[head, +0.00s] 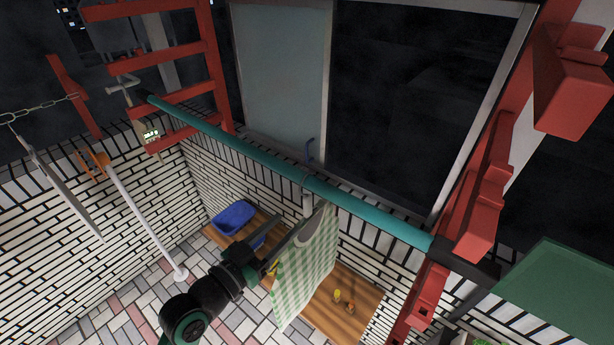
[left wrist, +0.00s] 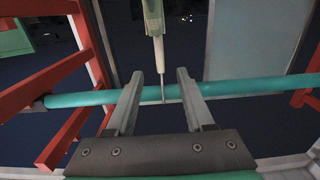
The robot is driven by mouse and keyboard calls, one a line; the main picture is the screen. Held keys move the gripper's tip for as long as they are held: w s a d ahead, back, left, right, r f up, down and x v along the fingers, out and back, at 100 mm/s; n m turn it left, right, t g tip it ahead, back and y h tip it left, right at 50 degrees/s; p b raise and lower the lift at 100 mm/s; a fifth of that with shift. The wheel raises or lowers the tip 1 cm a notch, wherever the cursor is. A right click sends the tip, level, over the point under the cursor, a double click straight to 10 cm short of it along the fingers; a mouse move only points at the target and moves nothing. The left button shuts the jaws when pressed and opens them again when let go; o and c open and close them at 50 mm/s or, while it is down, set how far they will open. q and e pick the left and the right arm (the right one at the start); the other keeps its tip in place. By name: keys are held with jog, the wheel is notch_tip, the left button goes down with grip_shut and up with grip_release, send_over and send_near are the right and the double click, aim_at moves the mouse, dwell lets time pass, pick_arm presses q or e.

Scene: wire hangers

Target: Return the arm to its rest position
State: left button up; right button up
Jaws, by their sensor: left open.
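A green-and-white checked cloth (head: 308,264) hangs from the teal rod (head: 225,138) on a hanger whose hook (head: 306,182) is over the rod. My left gripper (head: 289,218) is beside the cloth's upper left edge, below the rod. In the left wrist view my left gripper (left wrist: 156,84) is open, its two fingers apart with nothing clamped between them. The hanger with the cloth (left wrist: 154,22) shows edge-on there, just beyond and between the fingertips, and the teal rod (left wrist: 235,88) crosses behind the fingers. My right gripper is not in view.
A blue basin (head: 232,217) and a wooden bench (head: 342,300) with small yellow and brown items stand below. A white pole (head: 145,222) is at left. Red frames (head: 185,55) flank the rod. A brick wall lies behind; the tiled floor left of my arm looks clear.

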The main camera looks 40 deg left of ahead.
pick_arm(q)
jog(key=s, duration=0.3)
jog(key=shift+s+d, duration=0.1)
jog(key=shift+d, duration=0.05)
jog(key=w+d+r+m+t+h+p, duration=0.1)
jog(key=d+r+h, duration=0.15)
jog(key=r, duration=0.45)
jog(key=w+d+r+m+t+h, duration=0.1)
jog(key=w+d+r+m+t, duration=0.1)
jog(key=d+r, duration=0.35)
jog(key=w+d+r+m+t+h+p, duration=0.1)
jog(key=d+r, duration=0.1)
jog(key=r, duration=0.6)
jog(key=s+d+r+n+t, duration=0.1)
jog(key=s+r+t, duration=0.1)
jog(key=r, duration=0.9)
jog(key=s+d+r+n+t+p, duration=0.1)
jog(key=s+r+t, duration=0.2)
jog(key=r, duration=0.8)
jog(key=shift+s+d+t+y, duration=0.2)
jog(key=shift+d+t+y, duration=0.1)
jog(key=shift+d+y, duration=0.1)
